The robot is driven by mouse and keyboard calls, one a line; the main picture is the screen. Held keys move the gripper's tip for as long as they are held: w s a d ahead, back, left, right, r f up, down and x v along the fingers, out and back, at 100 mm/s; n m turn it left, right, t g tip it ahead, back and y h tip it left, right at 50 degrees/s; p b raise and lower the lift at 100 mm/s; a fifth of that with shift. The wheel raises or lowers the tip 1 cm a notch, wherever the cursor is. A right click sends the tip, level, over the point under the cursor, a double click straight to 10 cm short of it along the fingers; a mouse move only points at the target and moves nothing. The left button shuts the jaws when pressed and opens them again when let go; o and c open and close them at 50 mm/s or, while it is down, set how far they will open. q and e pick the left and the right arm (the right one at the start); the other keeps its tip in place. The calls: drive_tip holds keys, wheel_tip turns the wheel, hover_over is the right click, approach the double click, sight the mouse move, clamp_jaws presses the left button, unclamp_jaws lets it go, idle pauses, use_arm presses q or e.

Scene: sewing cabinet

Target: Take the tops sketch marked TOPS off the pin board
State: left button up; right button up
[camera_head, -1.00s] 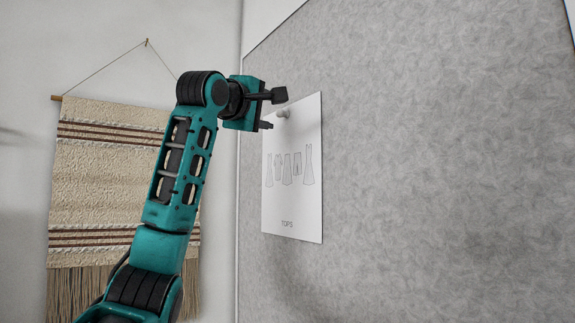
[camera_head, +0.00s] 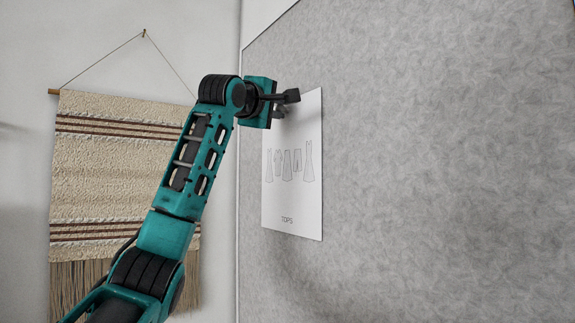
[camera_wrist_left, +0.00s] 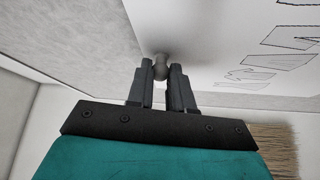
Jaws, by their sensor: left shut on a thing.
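The TOPS sketch (camera_head: 290,190) is a white sheet with a row of garment drawings and the word TOPS near its bottom edge. It hangs upright on the grey pin board (camera_head: 430,170); part of it also shows in the left wrist view (camera_wrist_left: 215,50). In the head view the fingers largely hide the pin. The pin sits at the sheet's top. My right gripper is not in view.
A woven wall hanging (camera_head: 110,170) with fringe hangs on the white wall left of the board, behind my left arm. The board is bare to the right of the sketch.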

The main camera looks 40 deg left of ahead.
use_arm(q)
clamp_jaws()
drive_tip(key=r, duration=0.7)
drive_tip(key=shift+s, duration=0.25)
drive_tip(key=s+a+b, duration=0.2)
drive_tip(key=s, duration=0.7)
drive_tip(key=s+a+b, duration=0.1)
drive_tip(key=s+b, duration=0.1)
drive_tip(key=s, duration=0.8)
drive_tip(key=shift+a, duration=0.35)
drive_tip(key=shift+s, duration=0.25)
